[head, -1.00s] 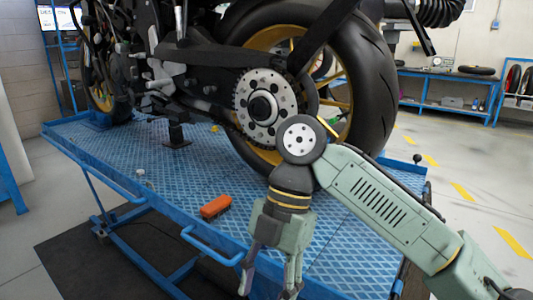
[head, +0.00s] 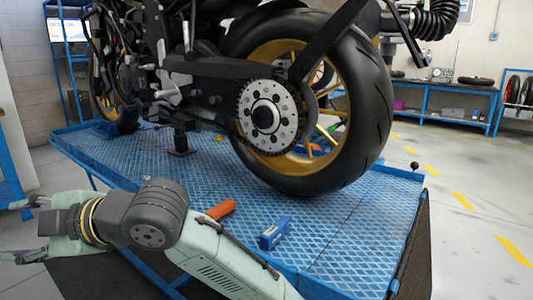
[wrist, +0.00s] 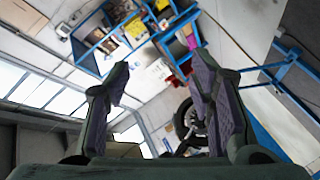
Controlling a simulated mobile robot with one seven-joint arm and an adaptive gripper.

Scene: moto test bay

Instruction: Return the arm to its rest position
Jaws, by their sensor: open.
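My gripper (head: 28,228) is at the far left of the head view, pointing left, beside the blue lift platform (head: 340,235). Its two fingers are spread apart with nothing between them. The wrist view shows the same open fingers (wrist: 160,75), with a tilted view of the room beyond. My arm is folded across the lower left of the head view and covers part of the platform's near edge.
A motorcycle (head: 265,112) stands on the platform. An orange object (head: 220,209) and a blue object (head: 274,233) lie on the platform close to my arm. A blue workbench (head: 445,100) stands at the back right. Floor at right is clear.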

